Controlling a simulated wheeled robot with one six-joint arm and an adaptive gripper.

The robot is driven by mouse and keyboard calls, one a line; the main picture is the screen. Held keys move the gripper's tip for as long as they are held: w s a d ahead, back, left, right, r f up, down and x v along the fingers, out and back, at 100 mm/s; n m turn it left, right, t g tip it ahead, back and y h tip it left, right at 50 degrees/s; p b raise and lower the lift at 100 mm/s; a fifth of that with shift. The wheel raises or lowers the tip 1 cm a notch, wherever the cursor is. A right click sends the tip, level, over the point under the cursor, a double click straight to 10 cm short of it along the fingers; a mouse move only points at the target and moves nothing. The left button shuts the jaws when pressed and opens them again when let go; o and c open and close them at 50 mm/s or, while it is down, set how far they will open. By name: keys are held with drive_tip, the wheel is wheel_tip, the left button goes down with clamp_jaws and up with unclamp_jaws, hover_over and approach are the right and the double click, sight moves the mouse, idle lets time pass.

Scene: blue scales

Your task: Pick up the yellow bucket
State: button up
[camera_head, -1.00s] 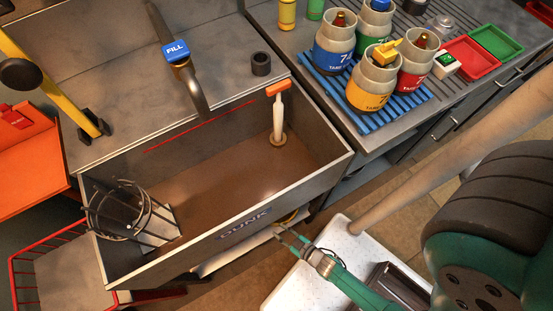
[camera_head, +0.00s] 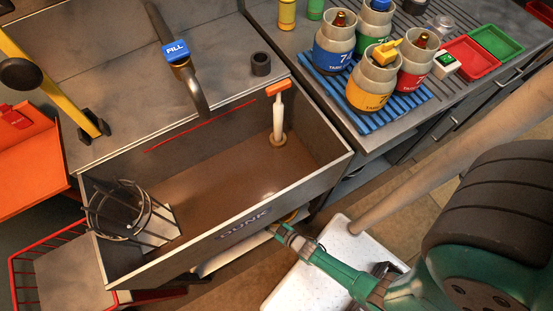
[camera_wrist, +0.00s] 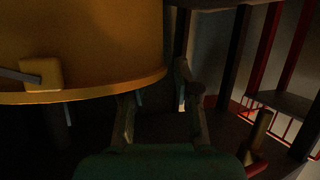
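The yellow bucket (camera_wrist: 75,45) fills the upper left of the wrist view, close to my gripper, with a rim along its lower edge and a handle lug on its side. In the head view it is almost all hidden under the sink; only a thin yellow sliver shows by the sink's front edge. My gripper (camera_wrist: 160,108) has its two fingers apart in the wrist view, the left one by the bucket's rim. No hold on the bucket shows. In the head view my gripper (camera_head: 273,229) is at the sink's front, its fingertips hidden.
The sink marked DUNK (camera_head: 244,223) overhangs my gripper, with brown liquid, a wire basket (camera_head: 118,213) and a plunger-like post (camera_head: 278,118) inside. A white speckled surface (camera_head: 310,284) lies below my arm. A red wire rack (camera_wrist: 290,118) stands at right in the wrist view.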

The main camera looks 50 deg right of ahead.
drive_tip(key=shift+x, duration=1.55)
clamp_jaws()
